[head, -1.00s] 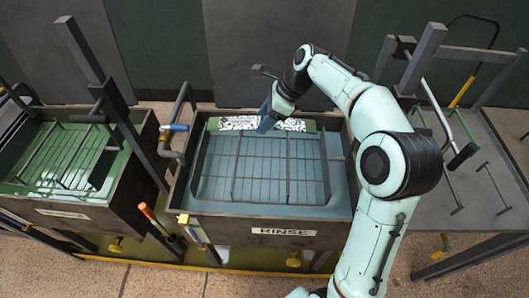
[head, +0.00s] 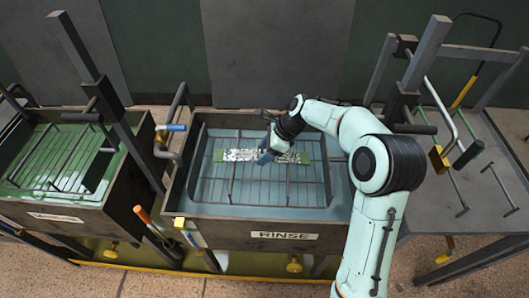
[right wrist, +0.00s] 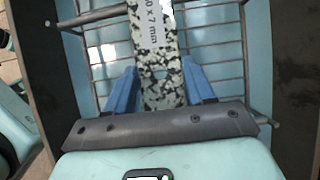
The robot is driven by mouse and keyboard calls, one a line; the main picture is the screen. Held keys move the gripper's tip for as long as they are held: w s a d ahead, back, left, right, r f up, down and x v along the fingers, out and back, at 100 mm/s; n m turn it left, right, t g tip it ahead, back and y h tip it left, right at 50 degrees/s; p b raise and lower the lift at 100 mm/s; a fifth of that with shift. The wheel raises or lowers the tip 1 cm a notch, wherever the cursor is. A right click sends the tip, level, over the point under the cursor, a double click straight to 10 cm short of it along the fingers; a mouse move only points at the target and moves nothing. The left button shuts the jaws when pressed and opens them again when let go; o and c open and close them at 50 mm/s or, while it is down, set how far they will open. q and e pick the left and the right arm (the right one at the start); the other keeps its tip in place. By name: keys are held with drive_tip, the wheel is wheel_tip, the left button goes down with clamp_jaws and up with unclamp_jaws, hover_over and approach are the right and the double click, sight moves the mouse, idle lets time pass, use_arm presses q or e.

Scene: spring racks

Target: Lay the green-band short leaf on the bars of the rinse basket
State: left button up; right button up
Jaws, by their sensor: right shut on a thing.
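The short leaf (head: 240,155) is a flat strip with black-and-white speckle and green ends. It lies crosswise over the middle of the rinse basket (head: 262,193), a wire-bar rack in the rinse tank. My right gripper (head: 270,155) is shut on the leaf near its middle. In the right wrist view the leaf (right wrist: 155,60) runs between the blue fingers of the gripper (right wrist: 160,82), with a printed size label on it and the bars (right wrist: 210,45) beneath. I cannot tell whether the leaf touches the bars. My left gripper is not in view.
The rinse tank rim (head: 255,222) surrounds the basket, with a RINSE label (head: 284,236) in front. A second tank (head: 75,205) with green liquid stands left, beside a dark upright post (head: 90,70). A grey bench (head: 470,215) with rods stands right.

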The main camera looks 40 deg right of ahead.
drive_tip(key=shift+f, duration=0.1)
idle(0.3)
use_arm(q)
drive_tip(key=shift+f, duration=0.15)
use_arm(e)
drive_tip(key=shift+f, duration=0.35)
drive_tip(key=o, duration=1.4)
drive_tip(key=shift+r, duration=0.1)
drive_tip(key=shift+r, duration=0.35)
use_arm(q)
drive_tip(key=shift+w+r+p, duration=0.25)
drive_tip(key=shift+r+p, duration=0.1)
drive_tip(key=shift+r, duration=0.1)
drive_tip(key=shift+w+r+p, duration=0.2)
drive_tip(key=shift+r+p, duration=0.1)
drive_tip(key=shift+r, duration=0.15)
use_arm(e)
drive_tip(key=v, duration=1.2)
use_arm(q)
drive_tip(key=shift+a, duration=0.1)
use_arm(e)
drive_tip(key=shift+a, duration=0.1)
